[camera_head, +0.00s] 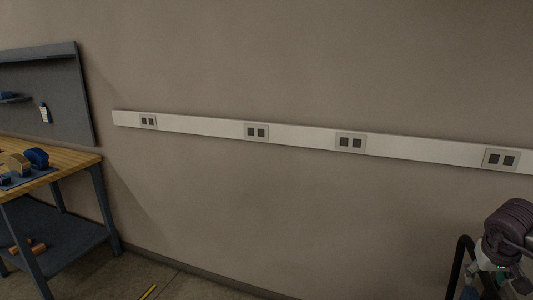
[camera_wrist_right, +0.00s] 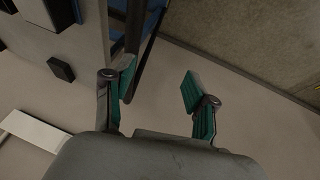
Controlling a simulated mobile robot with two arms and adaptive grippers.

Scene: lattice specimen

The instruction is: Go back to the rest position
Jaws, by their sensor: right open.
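My right gripper (camera_wrist_right: 158,85) shows in the right wrist view with its two green-padded fingers spread apart. It is open and nothing is between the fingers. In the head view, part of my right arm and gripper (camera_head: 487,268) shows at the lower right corner, in front of the wall and well to the right of the workbench. My left gripper is in neither view.
A workbench (camera_head: 68,159) with a wooden top and a lower shelf stands at the left, with several small items on it. A grey tool panel (camera_head: 70,105) is behind it. A white socket rail (camera_head: 200,126) runs along the wall. The floor between is clear.

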